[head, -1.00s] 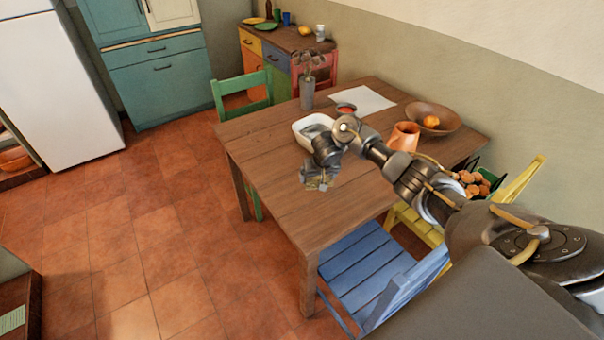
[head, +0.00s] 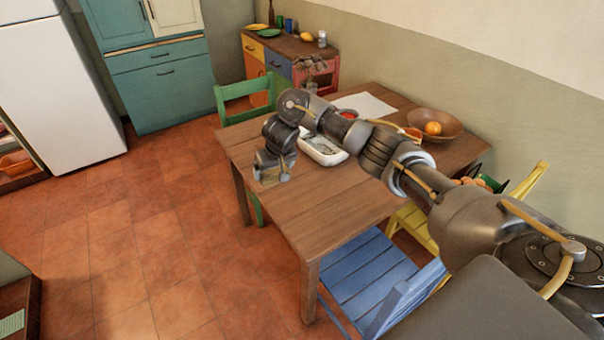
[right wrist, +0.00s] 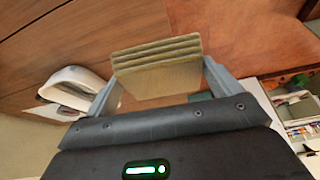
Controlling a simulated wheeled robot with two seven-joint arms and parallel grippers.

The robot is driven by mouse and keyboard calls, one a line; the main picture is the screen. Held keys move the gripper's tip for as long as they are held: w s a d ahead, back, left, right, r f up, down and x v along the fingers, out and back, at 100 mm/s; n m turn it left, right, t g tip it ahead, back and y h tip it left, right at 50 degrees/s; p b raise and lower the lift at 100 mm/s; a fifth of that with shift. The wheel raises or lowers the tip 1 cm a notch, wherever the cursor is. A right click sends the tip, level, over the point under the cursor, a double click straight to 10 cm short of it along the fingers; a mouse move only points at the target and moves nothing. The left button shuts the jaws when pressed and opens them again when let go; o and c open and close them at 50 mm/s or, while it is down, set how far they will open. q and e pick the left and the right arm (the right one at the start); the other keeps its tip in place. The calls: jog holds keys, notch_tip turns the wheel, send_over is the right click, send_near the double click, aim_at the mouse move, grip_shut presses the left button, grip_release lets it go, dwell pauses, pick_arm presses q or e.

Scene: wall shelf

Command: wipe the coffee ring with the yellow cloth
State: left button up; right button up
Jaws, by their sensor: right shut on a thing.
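My right gripper (head: 271,178) is over the left part of the wooden table (head: 350,216), near its left edge. In the right wrist view the gripper (right wrist: 160,82) is shut on a folded, dull yellow cloth (right wrist: 158,68), which sits in layers between the fingers. Whether the cloth touches the tabletop cannot be told. I cannot make out a coffee ring in either view; the arm and gripper cover part of the table. My left gripper is not in view.
A white dish (head: 324,155) stands right of the gripper, also in the right wrist view (right wrist: 75,80). A wooden bowl (head: 449,124) with an orange fruit is at the back right. A blue chair (head: 365,270) and a green chair (head: 235,92) flank the table. The front tabletop is clear.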

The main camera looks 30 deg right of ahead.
jog(key=s+a+r+n+y, duration=0.1)
jog(key=s+a+r+n, duration=0.3)
jog(key=a, duration=0.5)
jog(key=s+a+r+n+y, duration=0.1)
jog(key=s+a+r+n, duration=0.15)
jog(key=a+r, duration=0.45)
jog(key=s+a+f+n+g+y, duration=0.1)
jog(key=s+a+n, duration=0.1)
jog(key=s, duration=0.6)
jog(key=s+a+f+n+y, duration=0.1)
jog(key=s+a+n, duration=0.2)
jog(key=s, duration=0.5)
jog(key=shift+s+g, duration=0.4)
